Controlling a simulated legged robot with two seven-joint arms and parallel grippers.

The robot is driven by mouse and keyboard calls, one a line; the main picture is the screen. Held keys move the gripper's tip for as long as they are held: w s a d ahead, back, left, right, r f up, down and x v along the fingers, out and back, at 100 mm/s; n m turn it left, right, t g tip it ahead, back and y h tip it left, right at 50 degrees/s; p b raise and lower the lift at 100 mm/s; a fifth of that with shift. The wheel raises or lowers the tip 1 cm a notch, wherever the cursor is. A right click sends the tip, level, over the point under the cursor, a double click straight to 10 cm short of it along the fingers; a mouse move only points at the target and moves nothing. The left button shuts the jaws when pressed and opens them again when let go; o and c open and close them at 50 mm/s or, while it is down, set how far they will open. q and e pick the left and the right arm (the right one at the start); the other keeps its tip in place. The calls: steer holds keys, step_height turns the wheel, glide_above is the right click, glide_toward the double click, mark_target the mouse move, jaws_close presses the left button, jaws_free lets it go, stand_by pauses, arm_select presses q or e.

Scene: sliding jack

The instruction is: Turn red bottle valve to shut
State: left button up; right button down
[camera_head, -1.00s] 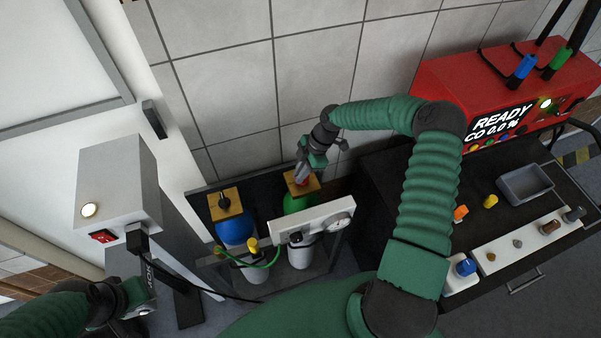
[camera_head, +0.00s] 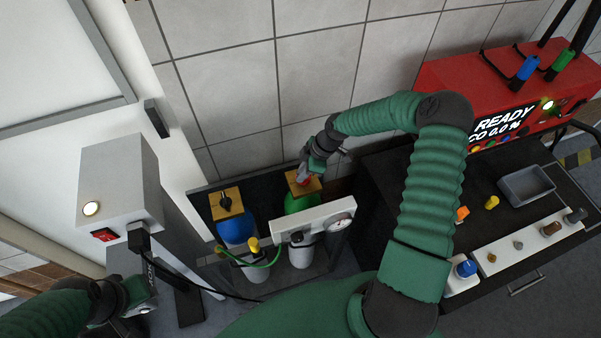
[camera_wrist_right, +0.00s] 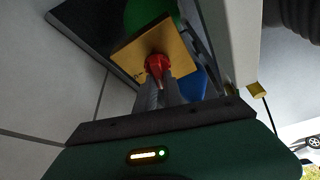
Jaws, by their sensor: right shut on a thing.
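The red valve (camera_wrist_right: 157,64) sits on the wooden plate (camera_wrist_right: 130,55) on top of the green bottle (camera_head: 299,202). In the head view a small bit of red (camera_head: 304,180) shows at my right fingertips. My right gripper (camera_wrist_right: 158,90) is shut on the red valve, with a finger on each side of it in the right wrist view. In the head view my right gripper (camera_head: 306,175) reaches down onto the plate from above. My left gripper (camera_head: 143,300) is at the lower left beside the grey column; its fingers are hard to make out.
A blue bottle (camera_head: 234,229) with a black valve (camera_head: 225,200) stands left of the green one. A white gauge panel (camera_head: 312,221) is in front. A dark bench with a grey tray (camera_head: 526,185) and the red analyser (camera_head: 500,95) are to the right.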

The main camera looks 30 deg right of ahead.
steer(key=m, duration=0.2)
steer(key=m+t+h, duration=0.1)
steer(key=shift+d+m, duration=0.3)
steer(key=shift+m, duration=0.1)
steer(key=m, duration=0.2)
steer(key=shift+m+t+h+b, duration=0.3)
steer(key=shift+h+b, duration=0.1)
steer(key=m+h+b, duration=0.1)
steer(key=m, duration=0.1)
steer(key=m+h, duration=0.1)
steer(key=m, duration=0.2)
steer(key=shift+s+a+f+b, duration=0.1)
steer(key=shift+a+f+b, duration=0.05)
steer(key=shift+b, duration=0.2)
steer(key=shift+m+h, duration=0.3)
steer(key=shift+m, duration=0.7)
steer(key=shift+s+m, duration=0.1)
steer(key=shift+m, duration=0.2)
steer(key=shift+s+f, duration=0.1)
steer(key=c, duration=1.5)
jaws_free()
steer(key=shift+s, duration=0.1)
steer(key=shift+o, duration=0.2)
steer(key=shift+w, duration=0.3)
